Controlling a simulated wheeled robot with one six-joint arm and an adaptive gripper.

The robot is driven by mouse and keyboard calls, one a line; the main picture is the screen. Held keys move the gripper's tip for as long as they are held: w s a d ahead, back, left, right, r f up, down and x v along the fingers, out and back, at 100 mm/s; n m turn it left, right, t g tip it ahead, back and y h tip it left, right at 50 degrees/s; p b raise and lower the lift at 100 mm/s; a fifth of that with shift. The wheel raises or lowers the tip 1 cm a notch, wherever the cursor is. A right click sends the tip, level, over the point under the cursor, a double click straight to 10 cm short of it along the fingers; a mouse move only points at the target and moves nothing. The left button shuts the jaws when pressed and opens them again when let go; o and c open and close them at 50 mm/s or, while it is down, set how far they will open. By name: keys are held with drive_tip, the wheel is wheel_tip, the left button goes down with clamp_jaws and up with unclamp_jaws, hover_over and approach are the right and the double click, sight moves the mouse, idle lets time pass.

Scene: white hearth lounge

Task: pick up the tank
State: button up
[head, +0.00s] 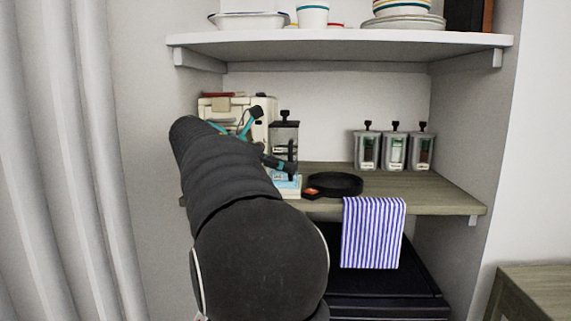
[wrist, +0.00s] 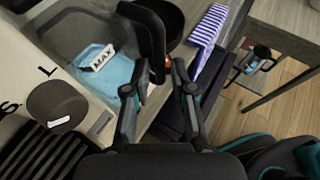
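My arm hides part of the machine and tank in the head view.
A black round pan (head: 335,184) lies right of the tank, near a striped cloth (head: 372,232) over the counter edge. Three lidded canisters (head: 394,150) stand at the back right. A shelf (head: 340,41) with dishes hangs above. The cream machine (wrist: 22,90) is close on the left.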

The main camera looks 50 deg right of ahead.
drive_tip(key=shift+s+d+f, duration=0.1)
drive_tip(key=shift+d+f, duration=0.1)
drive_tip(key=shift+d, duration=0.2)
clamp_jaws()
drive_tip(key=shift+r, duration=0.15)
